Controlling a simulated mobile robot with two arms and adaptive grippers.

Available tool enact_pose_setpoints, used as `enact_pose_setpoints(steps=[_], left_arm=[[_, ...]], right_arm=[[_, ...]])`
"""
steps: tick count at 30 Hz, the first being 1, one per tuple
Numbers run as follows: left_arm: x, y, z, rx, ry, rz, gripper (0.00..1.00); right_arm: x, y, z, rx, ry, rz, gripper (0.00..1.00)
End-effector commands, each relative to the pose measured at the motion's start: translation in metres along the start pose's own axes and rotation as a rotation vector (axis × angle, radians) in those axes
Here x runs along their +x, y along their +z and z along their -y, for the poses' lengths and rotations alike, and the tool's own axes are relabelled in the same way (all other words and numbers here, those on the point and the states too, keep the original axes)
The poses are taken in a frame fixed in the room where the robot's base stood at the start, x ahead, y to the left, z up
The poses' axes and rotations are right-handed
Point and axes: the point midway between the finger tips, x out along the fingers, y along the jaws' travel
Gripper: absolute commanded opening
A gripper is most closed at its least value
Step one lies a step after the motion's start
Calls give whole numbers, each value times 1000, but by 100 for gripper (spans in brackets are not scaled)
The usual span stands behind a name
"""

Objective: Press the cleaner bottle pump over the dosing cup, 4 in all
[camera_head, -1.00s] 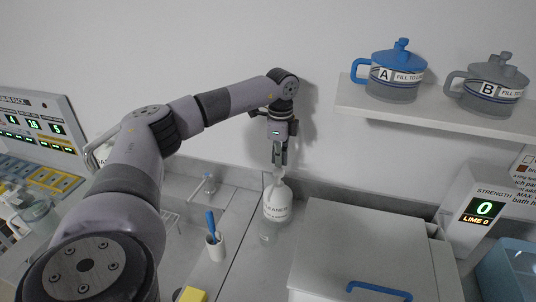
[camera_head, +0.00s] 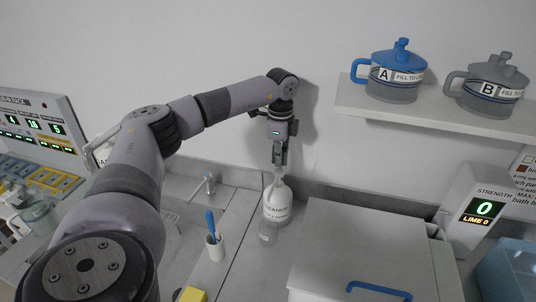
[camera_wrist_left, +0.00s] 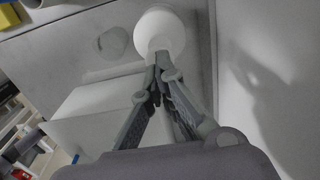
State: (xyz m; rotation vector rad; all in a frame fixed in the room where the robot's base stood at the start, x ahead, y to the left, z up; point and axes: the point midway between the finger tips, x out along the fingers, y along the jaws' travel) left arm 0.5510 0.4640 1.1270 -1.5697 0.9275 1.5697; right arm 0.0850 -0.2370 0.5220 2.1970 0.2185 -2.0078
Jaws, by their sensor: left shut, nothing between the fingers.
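The white cleaner bottle (camera_head: 277,204) stands upright on the counter by the back wall, its pump at the top. My left gripper (camera_head: 280,163) is shut and empty, pointing down just above the pump head; I cannot tell whether it touches. In the left wrist view the shut fingertips (camera_wrist_left: 158,62) lie over the white bottle (camera_wrist_left: 160,30) and hide its pump. The clear dosing cup (camera_head: 268,236) stands on the counter in front of the bottle; it also shows in the left wrist view (camera_wrist_left: 115,42). Its contents cannot be made out. My right gripper is not in view.
A large white box with a blue handle (camera_head: 380,291) stands right of the bottle. A white holder (camera_head: 216,247) with blue-handled tools is at left. A shelf (camera_head: 440,119) above carries jugs A (camera_head: 390,76) and B (camera_head: 489,83). A display (camera_head: 482,209) reads 0.

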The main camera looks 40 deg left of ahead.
Motion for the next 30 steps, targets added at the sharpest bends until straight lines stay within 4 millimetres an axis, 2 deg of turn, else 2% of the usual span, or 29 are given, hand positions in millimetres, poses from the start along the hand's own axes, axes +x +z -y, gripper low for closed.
enact_pose_setpoints(steps=[8,30], left_arm=[[4,0,0,0,1,0,0],[30,0,0,0,1,0,0]], right_arm=[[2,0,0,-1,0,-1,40],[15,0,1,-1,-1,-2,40]])
